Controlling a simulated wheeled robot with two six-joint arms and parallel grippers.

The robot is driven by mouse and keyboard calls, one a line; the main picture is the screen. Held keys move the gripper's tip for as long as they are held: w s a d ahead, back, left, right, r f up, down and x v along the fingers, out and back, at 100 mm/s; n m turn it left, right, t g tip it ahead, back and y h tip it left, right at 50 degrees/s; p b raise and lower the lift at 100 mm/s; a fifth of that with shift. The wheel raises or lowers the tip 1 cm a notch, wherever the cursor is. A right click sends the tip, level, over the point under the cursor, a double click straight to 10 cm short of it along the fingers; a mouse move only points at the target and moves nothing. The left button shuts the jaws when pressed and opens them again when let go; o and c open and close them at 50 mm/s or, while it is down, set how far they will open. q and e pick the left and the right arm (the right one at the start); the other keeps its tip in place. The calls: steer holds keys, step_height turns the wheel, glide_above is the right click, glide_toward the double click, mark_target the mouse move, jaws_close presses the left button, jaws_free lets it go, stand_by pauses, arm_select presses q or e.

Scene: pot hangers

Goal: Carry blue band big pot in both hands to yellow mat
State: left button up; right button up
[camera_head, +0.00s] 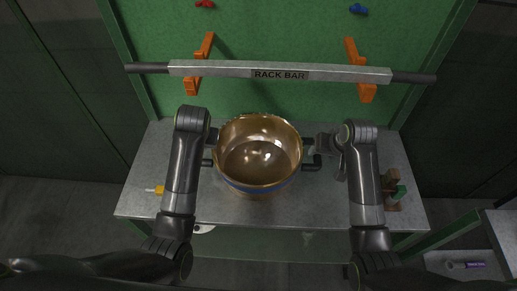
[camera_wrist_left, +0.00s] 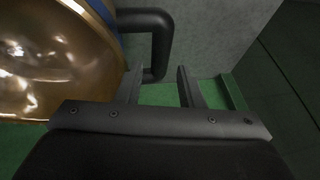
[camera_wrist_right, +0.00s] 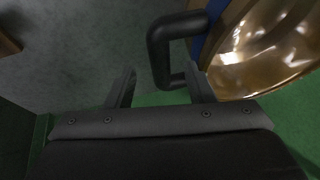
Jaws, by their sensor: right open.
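The big brass pot (camera_head: 256,187) with a blue band stands upright on the grey bench, a black handle on each side. My left gripper (camera_head: 211,136) is at its left side. In the left wrist view its fingers (camera_wrist_left: 160,87) are apart, with the end of the left handle (camera_wrist_left: 158,45) at the gap between them. My right gripper (camera_head: 326,141) is at the right side. In the right wrist view its fingers (camera_wrist_right: 160,87) are open around the end of the right handle (camera_wrist_right: 156,50). I see no yellow mat in any view.
A rack bar (camera_head: 225,69) on orange hooks (camera_head: 366,92) crosses behind the pot, in front of a green panel. Small green and brown items (camera_head: 394,190) stand at the bench's right end. An orange item (camera_head: 158,190) lies at the left. A side table (camera_head: 503,231) is at far right.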

mark_target(315, 158)
steer(key=shift+s+r, duration=0.2)
steer(key=shift+s, duration=0.1)
arm_select(q)
steer(key=shift+x, duration=3.55)
arm_select(e)
steer(key=shift+x, duration=3.9)
steer(key=shift+w, duration=0.1)
arm_select(q)
steer(key=c, duration=0.7)
arm_select(e)
steer(key=shift+d, duration=0.1)
steer(key=c, duration=0.7)
arm_select(q)
jaws_close()
arm_select(e)
jaws_close()
arm_select(q)
steer(key=shift+w+r, duration=0.2)
steer(key=shift+w, duration=0.05)
arm_select(e)
steer(key=shift+w+r, duration=0.25)
steer(key=shift+r, duration=0.05)
